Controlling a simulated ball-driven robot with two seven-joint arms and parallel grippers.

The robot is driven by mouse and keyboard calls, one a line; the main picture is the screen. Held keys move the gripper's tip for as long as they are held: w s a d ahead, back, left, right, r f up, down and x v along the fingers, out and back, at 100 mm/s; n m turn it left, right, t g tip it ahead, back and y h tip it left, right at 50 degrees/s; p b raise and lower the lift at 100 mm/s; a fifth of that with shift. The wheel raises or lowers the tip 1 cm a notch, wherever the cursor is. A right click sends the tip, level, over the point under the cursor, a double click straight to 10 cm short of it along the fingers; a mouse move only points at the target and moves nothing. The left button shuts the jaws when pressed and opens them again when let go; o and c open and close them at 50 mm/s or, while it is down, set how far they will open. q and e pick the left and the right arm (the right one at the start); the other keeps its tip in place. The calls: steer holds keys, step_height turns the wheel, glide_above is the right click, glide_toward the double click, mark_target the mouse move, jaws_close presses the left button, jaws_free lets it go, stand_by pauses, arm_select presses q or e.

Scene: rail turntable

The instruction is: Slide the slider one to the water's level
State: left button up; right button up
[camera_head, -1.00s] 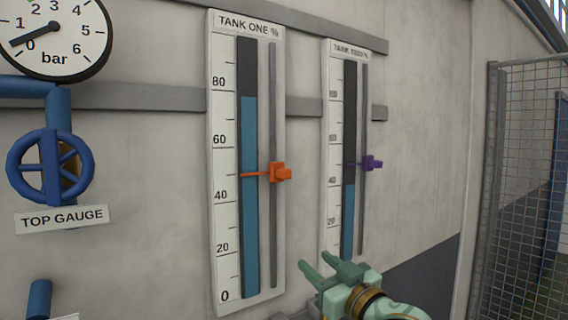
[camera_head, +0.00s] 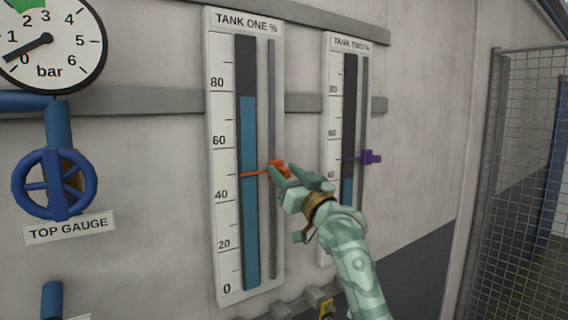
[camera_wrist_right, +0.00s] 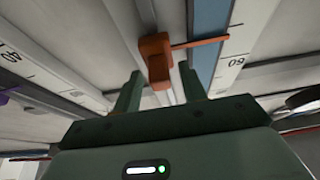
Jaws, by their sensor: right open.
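The tank one gauge (camera_head: 221,120) is a white board with a blue water column (camera_head: 249,130) whose top stands a little below the 80 mark. Its orange slider (camera_head: 277,167) sits on the grey rail to the right, with its pointer near 47, well below the water's top. My right gripper (camera_head: 284,174) is at the orange slider and partly covers it. In the right wrist view the slider (camera_wrist_right: 156,61) lies between the two open fingers (camera_wrist_right: 161,88), near their tips; I cannot tell whether they touch it. My left gripper is not in view.
The tank two gauge (camera_head: 332,110) with a purple slider (camera_head: 371,157) stands close on the right, partly behind my right arm. A blue valve wheel (camera_head: 53,184) and a bar dial (camera_head: 50,42) are at the left. A mesh fence (camera_head: 520,150) stands at the right.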

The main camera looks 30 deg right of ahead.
steer(key=shift+w+a+r, duration=0.1)
steer(key=shift+w+r, duration=0.1)
steer(key=shift+w, duration=0.3)
steer(key=shift+c, duration=0.3)
jaws_close()
glide_toward(273, 87)
steer(key=x, duration=0.5)
steer(key=shift+r, duration=0.15)
steer(key=shift+o, duration=0.3)
jaws_free()
steer(key=shift+s, duration=0.1)
